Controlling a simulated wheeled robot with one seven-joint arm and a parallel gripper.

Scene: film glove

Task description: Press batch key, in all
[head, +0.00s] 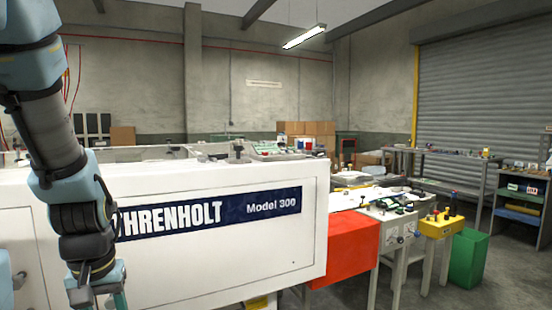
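A large white machine (200,255) with a dark blue "Model 300" label fills the middle and left. A control panel (275,148) with small keys sits on its top at the right. A second grey panel (392,203) stands beyond the red cover, and a yellow box (441,228) with coloured knobs is beside it. I cannot tell which key is the batch key. My gripper (98,299) hangs down in front of the machine at lower left, apart from all these panels. Its fingertips are cut off by the bottom edge.
A red cover (342,248) hangs at the machine's right end. A green bin (468,258) stands on the floor by the yellow box. A shelf unit (522,205) and a long bench (440,158) are at the right. Open floor lies at lower right.

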